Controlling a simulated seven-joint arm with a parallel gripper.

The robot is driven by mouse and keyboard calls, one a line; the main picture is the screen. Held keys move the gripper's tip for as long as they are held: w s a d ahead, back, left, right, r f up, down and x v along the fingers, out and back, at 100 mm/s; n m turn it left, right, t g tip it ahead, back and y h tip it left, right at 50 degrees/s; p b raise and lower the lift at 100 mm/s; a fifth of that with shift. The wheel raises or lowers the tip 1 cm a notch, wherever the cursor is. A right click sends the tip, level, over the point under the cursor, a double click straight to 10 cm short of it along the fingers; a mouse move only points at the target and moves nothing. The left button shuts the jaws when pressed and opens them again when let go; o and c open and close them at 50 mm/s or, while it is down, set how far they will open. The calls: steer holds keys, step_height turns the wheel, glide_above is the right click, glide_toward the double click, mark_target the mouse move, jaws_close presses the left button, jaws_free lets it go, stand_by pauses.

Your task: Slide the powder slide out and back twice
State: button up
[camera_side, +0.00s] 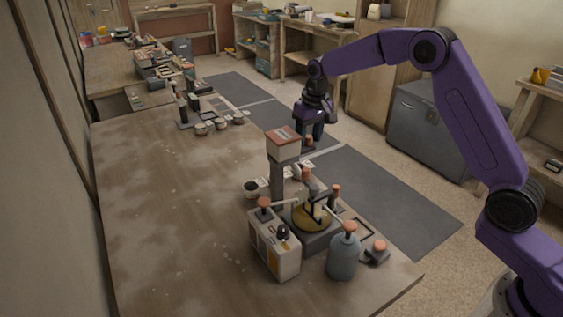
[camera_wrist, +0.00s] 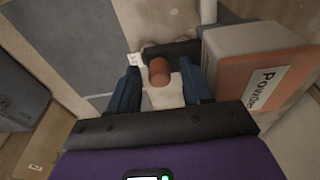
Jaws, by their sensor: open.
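The powder dispenser is a white and orange box on a dark post in the side view (camera_side: 283,143). Its label reads "Powder" in the wrist view (camera_wrist: 262,75). The powder slide is a dark bar (camera_wrist: 176,50) beside the box, with a copper-coloured knob (camera_wrist: 159,72). The knob also shows in the side view (camera_side: 309,143), just right of the box. My gripper (camera_side: 311,132) is open above the knob. In the wrist view the knob appears between the two blue fingers (camera_wrist: 161,88), touching neither. I cannot tell whether the fingertips reach down around it.
Below stand a round tan pan (camera_side: 311,216), a white box with dials (camera_side: 274,243) and a blue-grey bottle (camera_side: 343,253) with a copper-coloured cap. A small dark cup (camera_side: 251,188) is left of the post. The table's left part (camera_side: 160,220) is clear.

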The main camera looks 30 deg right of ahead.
steer(key=c, duration=0.8)
steer(key=shift+o, duration=0.2)
